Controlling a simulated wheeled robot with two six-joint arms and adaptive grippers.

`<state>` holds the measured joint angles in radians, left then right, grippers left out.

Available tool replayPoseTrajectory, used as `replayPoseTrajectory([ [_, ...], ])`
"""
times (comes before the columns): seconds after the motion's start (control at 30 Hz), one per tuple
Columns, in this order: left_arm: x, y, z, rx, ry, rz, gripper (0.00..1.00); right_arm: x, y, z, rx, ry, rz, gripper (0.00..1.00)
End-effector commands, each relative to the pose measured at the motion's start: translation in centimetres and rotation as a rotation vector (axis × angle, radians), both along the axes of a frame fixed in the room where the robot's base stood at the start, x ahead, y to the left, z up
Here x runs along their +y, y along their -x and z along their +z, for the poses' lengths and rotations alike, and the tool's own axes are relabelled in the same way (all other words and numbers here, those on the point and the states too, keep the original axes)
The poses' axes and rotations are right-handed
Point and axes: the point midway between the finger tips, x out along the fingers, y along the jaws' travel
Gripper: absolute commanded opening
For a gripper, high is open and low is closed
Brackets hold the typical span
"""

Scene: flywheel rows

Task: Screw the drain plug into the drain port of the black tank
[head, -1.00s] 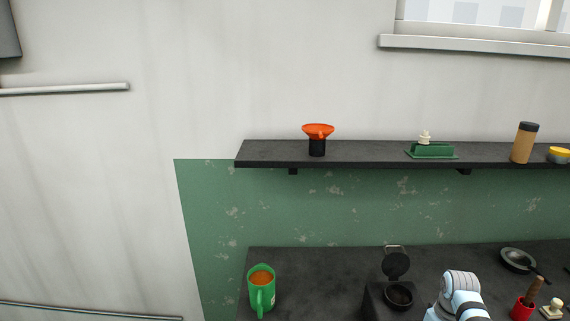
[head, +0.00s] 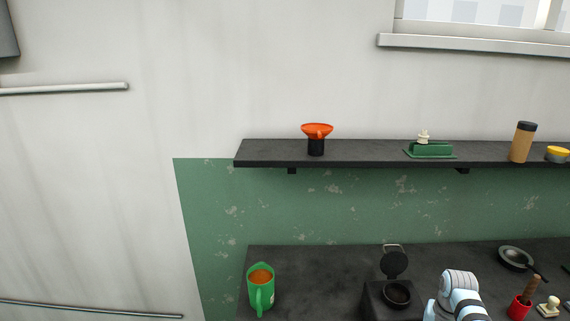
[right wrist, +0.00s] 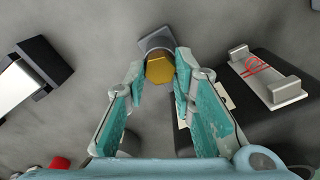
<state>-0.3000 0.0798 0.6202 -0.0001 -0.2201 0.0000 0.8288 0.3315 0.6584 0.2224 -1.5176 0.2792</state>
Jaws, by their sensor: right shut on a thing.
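A brass-coloured hexagonal plug (right wrist: 160,69) shows between the fingertips of my right gripper (right wrist: 159,64) in the right wrist view. The gripper is shut on it. A grey angular piece (right wrist: 155,44) shows just beyond the plug; I cannot tell whether they touch. In the head view, a black box-like tank (head: 374,298) with a round opening and a raised round lid stands on the counter. I cannot make out its drain port. My right arm shows beside it on the right, with its gripper out of frame. My left gripper is not in view.
A green mug (head: 262,292) stands left on the dark counter (head: 325,265). A pan (head: 514,257) and a red cup (head: 520,308) are right. The shelf (head: 365,152) holds an orange funnel (head: 317,130). In the wrist view, a metal bracket (right wrist: 265,78) sits right.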

Motion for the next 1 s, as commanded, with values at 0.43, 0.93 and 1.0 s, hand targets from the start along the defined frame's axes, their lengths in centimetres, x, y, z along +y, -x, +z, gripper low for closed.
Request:
replayPoseTrajectory([
  [0.43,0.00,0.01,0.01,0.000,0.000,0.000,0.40,-0.31,-0.03,0.15,-0.006,0.004,-0.419,0.00],
  [0.93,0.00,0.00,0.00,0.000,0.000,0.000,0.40,-0.24,0.32,-0.03,-0.001,0.002,-0.859,0.00],
  [1.0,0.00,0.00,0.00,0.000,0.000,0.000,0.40,-0.22,0.39,-0.07,0.000,0.001,-0.919,0.00],
])
